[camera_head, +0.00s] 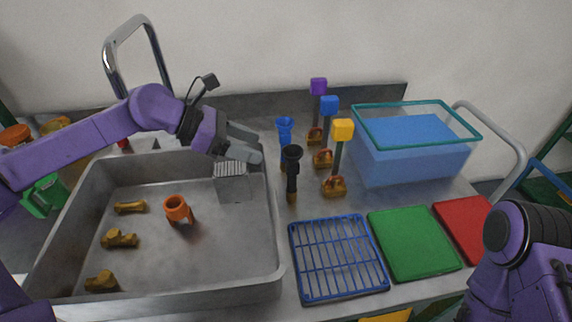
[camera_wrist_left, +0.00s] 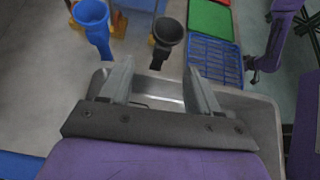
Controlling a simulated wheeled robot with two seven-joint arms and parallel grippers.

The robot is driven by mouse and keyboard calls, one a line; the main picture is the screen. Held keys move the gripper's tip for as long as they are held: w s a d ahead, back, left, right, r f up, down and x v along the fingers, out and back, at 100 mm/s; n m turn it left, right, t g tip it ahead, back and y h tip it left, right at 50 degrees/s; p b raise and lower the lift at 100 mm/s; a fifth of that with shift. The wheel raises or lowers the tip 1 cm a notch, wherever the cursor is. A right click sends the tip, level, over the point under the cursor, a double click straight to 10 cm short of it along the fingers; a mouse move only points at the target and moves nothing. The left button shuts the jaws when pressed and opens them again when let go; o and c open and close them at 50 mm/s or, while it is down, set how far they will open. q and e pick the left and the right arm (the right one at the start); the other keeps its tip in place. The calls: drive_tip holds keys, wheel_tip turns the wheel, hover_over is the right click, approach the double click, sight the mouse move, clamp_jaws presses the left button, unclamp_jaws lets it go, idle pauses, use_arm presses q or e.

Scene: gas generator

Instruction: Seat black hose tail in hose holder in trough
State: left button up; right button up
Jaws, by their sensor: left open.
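The black hose tail (camera_head: 291,172), with a funnel-like top, stands upright on the counter just right of the trough (camera_head: 274,230). It also shows in the left wrist view (camera_wrist_left: 168,33), beyond the fingertips. An orange ring-shaped piece on legs (camera_head: 178,209), which looks like the hose holder, stands on the trough floor. My left gripper (camera_head: 254,147) is open and empty above the trough's back right rim, left of the black hose tail and apart from it. Its two fingers show in the left wrist view (camera_wrist_left: 160,82). My right gripper is out of view.
A blue funnel piece (camera_head: 285,130) stands behind the black one. Several colour-topped posts on brass bases (camera_head: 334,187) stand to the right. A water tank (camera_head: 410,150), blue rack (camera_head: 338,258), green board (camera_head: 412,243) and red board (camera_head: 464,228) lie further right. Brass fittings (camera_head: 120,239) lie in the trough.

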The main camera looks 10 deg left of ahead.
sight(286, 162)
use_arm(q)
drive_tip(key=shift+m, duration=0.3)
drive_tip(key=x, duration=0.4)
drive_tip(key=p+x, duration=0.1)
drive_tip(key=x, duration=0.6)
drive_tip(key=shift+s+d+f, duration=0.25)
drive_tip(key=shift+d+f, duration=0.05)
drive_tip(key=shift+f, duration=0.05)
drive_tip(key=c, duration=1.1)
